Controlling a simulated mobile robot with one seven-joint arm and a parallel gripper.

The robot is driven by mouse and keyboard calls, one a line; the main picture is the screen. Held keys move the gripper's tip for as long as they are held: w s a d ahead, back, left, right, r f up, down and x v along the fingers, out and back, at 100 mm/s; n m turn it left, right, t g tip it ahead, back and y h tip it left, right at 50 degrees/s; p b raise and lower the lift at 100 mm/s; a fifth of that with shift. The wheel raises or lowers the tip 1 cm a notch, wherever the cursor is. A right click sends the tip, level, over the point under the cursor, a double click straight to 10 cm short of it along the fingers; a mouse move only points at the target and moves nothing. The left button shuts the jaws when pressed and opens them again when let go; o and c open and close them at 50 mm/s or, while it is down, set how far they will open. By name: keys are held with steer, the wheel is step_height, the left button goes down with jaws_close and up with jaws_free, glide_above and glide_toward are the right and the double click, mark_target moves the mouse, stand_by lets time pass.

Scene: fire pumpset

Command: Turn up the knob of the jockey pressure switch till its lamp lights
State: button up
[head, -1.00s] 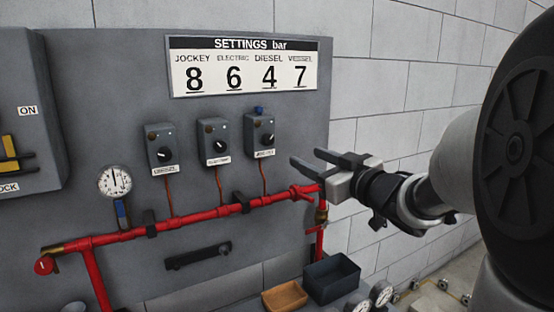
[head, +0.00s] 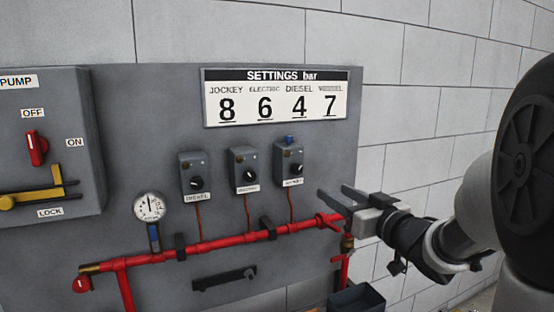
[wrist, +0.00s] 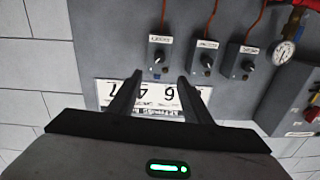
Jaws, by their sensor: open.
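Three grey pressure switches hang in a row on the grey panel. The right one (head: 289,155), with a blue part on top, has a small label that seems to read JOCKEY. Its black knob (head: 296,168) has a white pointer mark. I see no lit lamp on it. In the wrist view, which is upside down, this switch (wrist: 160,46) is the leftmost and its knob (wrist: 158,57) faces me. My gripper (head: 335,191) is open and empty, to the lower right of the switch in the head view. In the wrist view its fingertips (wrist: 160,77) are apart from the knob.
The electric (head: 244,165) and diesel (head: 195,172) switches stand beside it. A settings board (head: 276,97) above reads jockey 8. A red pipe (head: 210,242) runs below, with a gauge (head: 149,207). A pump control box (head: 45,140) is at left.

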mark_target(298, 170)
steer(key=shift+m, duration=0.6)
steer(key=p+x, duration=0.2)
steer(key=x, duration=1.5)
steer(key=shift+w, duration=0.2)
steer(key=shift+c, duration=0.3)
